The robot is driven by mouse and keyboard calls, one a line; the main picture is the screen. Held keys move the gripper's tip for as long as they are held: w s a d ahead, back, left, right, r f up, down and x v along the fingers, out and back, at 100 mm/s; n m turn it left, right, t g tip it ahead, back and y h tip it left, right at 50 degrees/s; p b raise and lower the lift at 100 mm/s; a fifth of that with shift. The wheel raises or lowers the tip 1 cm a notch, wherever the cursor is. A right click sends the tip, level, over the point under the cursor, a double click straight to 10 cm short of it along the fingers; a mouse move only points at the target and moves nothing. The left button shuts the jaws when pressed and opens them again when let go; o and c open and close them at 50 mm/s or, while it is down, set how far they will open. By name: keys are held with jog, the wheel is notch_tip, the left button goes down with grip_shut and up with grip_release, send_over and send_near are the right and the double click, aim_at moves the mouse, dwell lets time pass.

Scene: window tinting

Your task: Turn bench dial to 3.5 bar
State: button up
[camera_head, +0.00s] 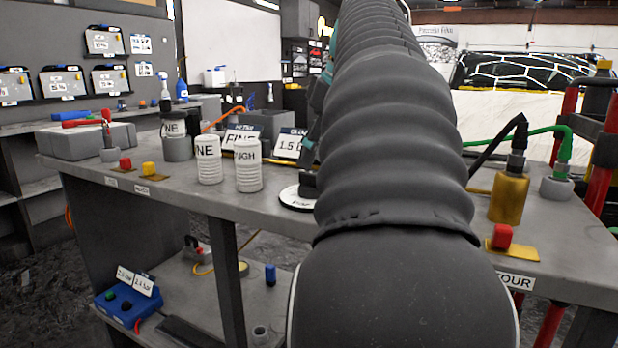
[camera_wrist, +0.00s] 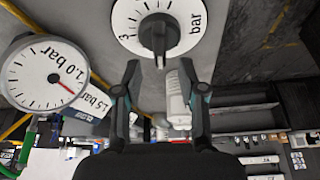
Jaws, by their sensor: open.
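The bench dial is a white disc (camera_wrist: 126,22) with a dark knob (camera_wrist: 158,34), at the top of the wrist view. A "3" and "bar" show on its face, and a pale mark is at the knob's lower end. My gripper (camera_wrist: 160,68) is open, its two fingertips just below the knob in the picture, one on each side and apart from it. A round gauge (camera_wrist: 35,85) at the left has a red needle and the label "1.0 bar". In the head view the dial (camera_head: 293,201) is partly hidden by my arm, and my gripper is hidden.
White jars labelled FINE (camera_head: 208,160) and ROUGH (camera_head: 248,166) stand left of the dial on the grey bench (camera_head: 185,193). A card reading "1.5 B" (camera_head: 288,145) stands behind.

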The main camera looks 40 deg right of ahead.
aim_at(310, 173)
jog(key=shift+b+x, duration=0.3)
jog(key=shift+x, duration=1.4)
grip_shut()
